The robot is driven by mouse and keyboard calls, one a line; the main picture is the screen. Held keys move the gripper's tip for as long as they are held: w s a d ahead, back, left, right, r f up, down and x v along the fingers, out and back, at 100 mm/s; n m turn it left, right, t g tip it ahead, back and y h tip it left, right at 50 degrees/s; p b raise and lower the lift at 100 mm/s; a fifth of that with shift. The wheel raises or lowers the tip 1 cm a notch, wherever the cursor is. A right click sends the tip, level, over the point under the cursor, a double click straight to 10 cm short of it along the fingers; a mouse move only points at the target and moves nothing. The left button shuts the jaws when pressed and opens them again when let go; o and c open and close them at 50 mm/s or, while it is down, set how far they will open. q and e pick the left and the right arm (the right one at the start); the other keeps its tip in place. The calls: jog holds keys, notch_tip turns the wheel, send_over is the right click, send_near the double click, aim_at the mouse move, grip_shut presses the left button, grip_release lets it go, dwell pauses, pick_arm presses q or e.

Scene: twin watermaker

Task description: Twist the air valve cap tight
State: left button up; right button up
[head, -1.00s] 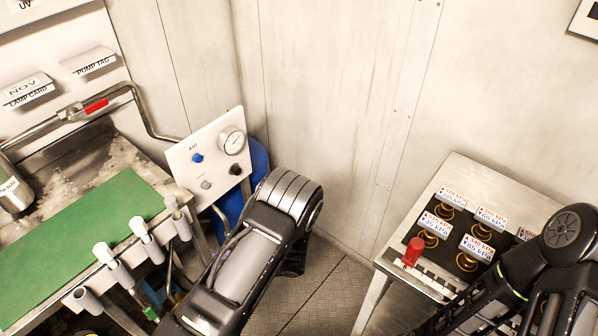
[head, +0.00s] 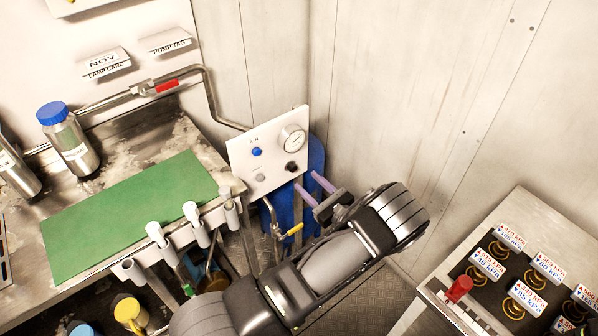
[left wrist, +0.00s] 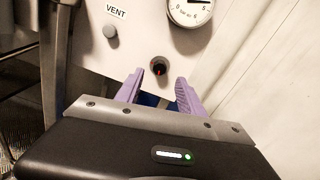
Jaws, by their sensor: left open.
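The white air panel (head: 268,157) carries a gauge (head: 293,139), a blue knob (head: 257,151), a grey knob (head: 260,177) and a black round fitting (head: 291,167). In the left wrist view the fitting lies between and slightly beyond the fingertips (left wrist: 159,76). My right gripper is out of view.
A blue tank (head: 312,160) stands behind the panel. A yellow-handled valve (head: 294,229) is below it. The bench with a green mat (head: 135,215) is left; a table with springs and a red knob (head: 459,289) is right.

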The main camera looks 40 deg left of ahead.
aim_at(294, 169)
pick_arm(q)
jog(key=p+x, duration=0.1)
jog(key=x, duration=0.4)
jog(key=shift+w+a, duration=0.1)
jog(key=shift+a, duration=0.25)
jog(key=shift+c, duration=0.5)
grip_shut()
